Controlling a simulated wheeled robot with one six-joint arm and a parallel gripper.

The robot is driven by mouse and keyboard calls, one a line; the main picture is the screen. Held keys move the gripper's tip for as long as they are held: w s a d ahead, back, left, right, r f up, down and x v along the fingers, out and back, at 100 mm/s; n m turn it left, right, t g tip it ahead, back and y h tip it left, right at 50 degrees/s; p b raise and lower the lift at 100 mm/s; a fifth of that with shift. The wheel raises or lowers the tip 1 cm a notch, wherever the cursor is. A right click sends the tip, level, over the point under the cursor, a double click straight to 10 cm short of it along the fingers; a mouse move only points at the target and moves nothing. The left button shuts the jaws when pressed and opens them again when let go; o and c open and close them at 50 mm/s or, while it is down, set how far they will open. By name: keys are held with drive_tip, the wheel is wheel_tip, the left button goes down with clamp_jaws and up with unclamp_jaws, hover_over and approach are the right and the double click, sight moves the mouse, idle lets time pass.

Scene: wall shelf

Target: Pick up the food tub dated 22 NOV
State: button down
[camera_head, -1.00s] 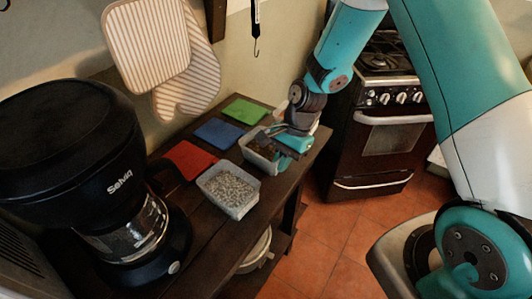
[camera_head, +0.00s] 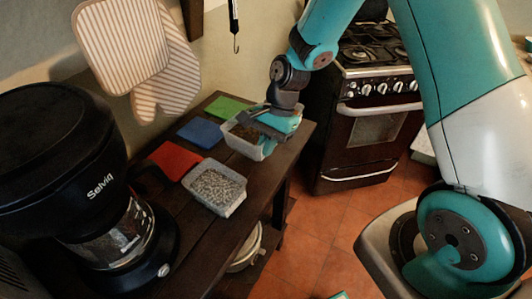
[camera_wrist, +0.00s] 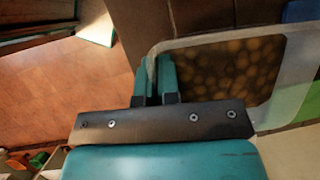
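A clear food tub with brown chunky contents (camera_head: 256,153) is at my gripper (camera_head: 268,128), near the right end of the dark wooden shelf. In the wrist view, the two teal fingers (camera_wrist: 154,80) straddle the wall of this tub (camera_wrist: 288,100), closed on its rim. The tub appears to be held slightly above the shelf. A second clear tub with grey, grainy contents (camera_head: 220,200) stands on the shelf nearer the coffee maker, apart from my gripper. No date is readable on either tub, so I cannot tell which says 22 NOV.
Red (camera_head: 174,159), blue (camera_head: 200,133) and green (camera_head: 228,107) mats lie along the wall side of the shelf. A black coffee maker (camera_head: 85,190) stands at left. Striped oven mitts (camera_head: 125,50) hang above. A stove (camera_head: 365,130) stands beyond the shelf's right end.

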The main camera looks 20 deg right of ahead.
wheel_tip(320, 180, up, 16)
idle(0.7)
